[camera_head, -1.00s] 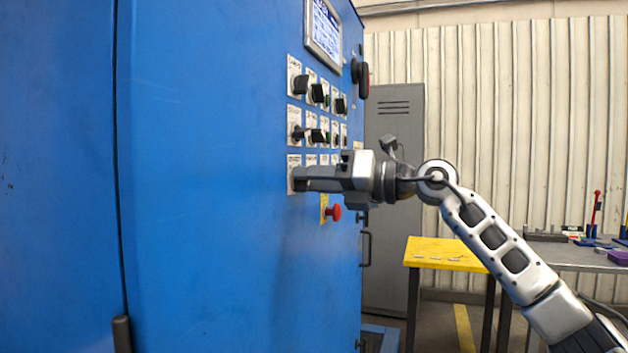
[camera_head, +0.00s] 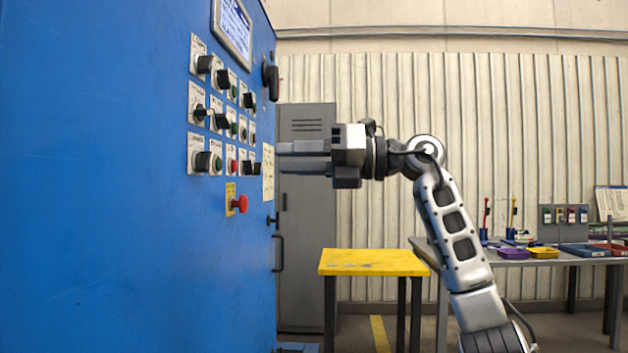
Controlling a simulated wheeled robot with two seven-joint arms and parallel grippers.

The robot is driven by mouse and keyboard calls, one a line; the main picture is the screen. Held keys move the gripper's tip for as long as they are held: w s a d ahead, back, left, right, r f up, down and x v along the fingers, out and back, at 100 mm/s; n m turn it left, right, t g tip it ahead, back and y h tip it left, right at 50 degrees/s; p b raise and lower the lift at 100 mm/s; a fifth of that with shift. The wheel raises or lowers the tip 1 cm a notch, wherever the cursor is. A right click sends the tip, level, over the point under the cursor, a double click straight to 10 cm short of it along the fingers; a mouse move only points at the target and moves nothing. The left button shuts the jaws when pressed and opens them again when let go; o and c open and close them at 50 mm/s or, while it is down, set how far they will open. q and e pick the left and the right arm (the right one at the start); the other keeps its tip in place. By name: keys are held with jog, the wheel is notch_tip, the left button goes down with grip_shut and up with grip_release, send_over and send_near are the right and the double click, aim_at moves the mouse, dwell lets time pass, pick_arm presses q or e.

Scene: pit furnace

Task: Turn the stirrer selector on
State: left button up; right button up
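The blue furnace cabinet (camera_head: 110,200) carries a panel of black selector knobs and buttons on small white label plates. The labels are too small to read, so I cannot tell which knob is the stirrer selector. My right gripper (camera_head: 281,156) points left, off to the right of the panel's knobs and apart from that selector. Its fingers show side-on, so their opening is unclear. My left gripper is out of view.
A red emergency button (camera_head: 240,203) sticks out below the knobs. A display (camera_head: 233,30) and a black handle (camera_head: 270,78) are above. A grey locker (camera_head: 305,230), a yellow table (camera_head: 372,262) and a grey workbench (camera_head: 530,262) stand behind my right arm.

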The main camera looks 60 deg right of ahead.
jog(key=v, duration=0.3)
